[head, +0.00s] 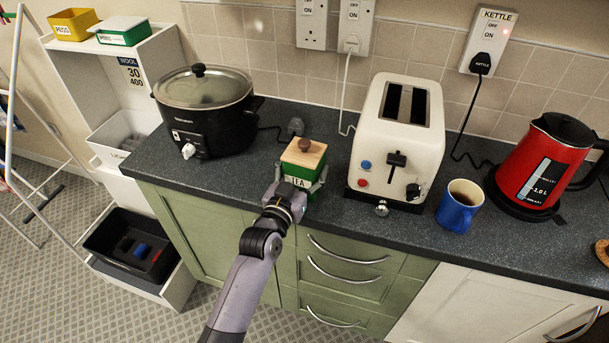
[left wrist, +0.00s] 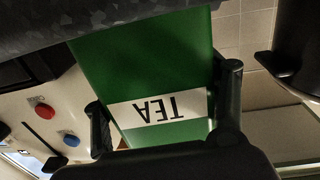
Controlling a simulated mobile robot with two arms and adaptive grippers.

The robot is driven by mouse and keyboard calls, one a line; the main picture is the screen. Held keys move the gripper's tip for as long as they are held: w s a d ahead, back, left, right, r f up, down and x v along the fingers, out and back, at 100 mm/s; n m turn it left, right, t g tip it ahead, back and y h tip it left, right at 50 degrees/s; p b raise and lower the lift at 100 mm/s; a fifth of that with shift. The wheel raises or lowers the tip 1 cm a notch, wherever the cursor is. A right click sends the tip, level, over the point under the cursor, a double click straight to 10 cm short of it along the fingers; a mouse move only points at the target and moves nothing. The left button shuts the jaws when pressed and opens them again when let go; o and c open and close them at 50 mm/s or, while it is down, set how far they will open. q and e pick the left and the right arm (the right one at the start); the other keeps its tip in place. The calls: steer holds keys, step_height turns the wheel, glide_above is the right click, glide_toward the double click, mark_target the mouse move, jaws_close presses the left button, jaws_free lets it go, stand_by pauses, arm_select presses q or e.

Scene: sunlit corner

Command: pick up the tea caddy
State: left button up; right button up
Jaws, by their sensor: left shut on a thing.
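The tea caddy (head: 299,168) is a green box with a pale wooden lid, a brown knob and a white TEA label. It stands upright at the worktop's front edge, between the slow cooker and the toaster. My left gripper (head: 302,187) is shut on it from the front, one finger on each side. In the left wrist view the caddy (left wrist: 150,60) appears upside down, between the fingers of my left gripper (left wrist: 165,92). Its base appears to meet the worktop; I see no clear gap. My right gripper is not in view.
A black slow cooker (head: 205,110) stands left of the caddy. A white toaster (head: 398,140) is close on the right. Further right are a blue mug (head: 459,207) and a red kettle (head: 541,165). Sockets (head: 312,25) and cables are on the wall behind.

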arm_select(q)
steer(key=c, duration=0.7)
steer(key=shift+r, duration=0.15)
